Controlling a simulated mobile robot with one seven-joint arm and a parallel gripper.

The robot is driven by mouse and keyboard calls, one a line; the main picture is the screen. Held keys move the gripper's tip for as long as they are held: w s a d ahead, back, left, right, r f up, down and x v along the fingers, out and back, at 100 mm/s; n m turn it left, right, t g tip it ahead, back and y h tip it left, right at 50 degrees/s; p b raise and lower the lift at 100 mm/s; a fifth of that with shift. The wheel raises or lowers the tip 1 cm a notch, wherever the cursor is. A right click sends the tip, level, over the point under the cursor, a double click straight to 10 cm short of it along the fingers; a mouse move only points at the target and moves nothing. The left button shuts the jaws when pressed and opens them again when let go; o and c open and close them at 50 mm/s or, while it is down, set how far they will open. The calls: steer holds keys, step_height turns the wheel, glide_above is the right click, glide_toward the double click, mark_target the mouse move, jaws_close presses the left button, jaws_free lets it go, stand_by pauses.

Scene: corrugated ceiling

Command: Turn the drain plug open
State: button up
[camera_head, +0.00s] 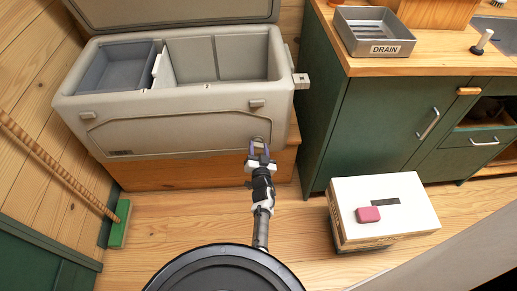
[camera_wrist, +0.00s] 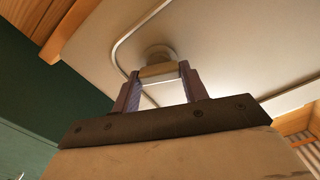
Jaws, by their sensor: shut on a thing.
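The drain plug (camera_wrist: 159,69) is a small tan-grey knob low on the front of the grey cooler (camera_head: 180,133), toward its right end. My gripper (camera_head: 259,150) reaches up to the cooler's front at that spot. In the wrist view, the two fingers of my gripper (camera_wrist: 158,90) stand on either side of the plug's outer part and are shut on it. The plug's round base sits against the cooler wall. In the head view the plug is mostly hidden behind the fingers. How far the plug is turned cannot be told.
The cooler's lid is up, and it stands on a wooden platform (camera_head: 200,174). A metal tray labelled DRAIN (camera_head: 372,32) sits on the counter at right. A white box (camera_head: 400,190) with a pink block (camera_head: 368,214) stands on the floor. A broom (camera_head: 120,224) leans at left.

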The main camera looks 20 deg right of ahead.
steer(key=n, duration=0.2)
steer(key=shift+a+n, duration=0.15)
steer(key=shift+n, duration=1.15)
steer(key=o, duration=1)
steer(key=p+v, duration=0.2)
steer(key=v, duration=1.2)
steer(key=shift+w, duration=0.1)
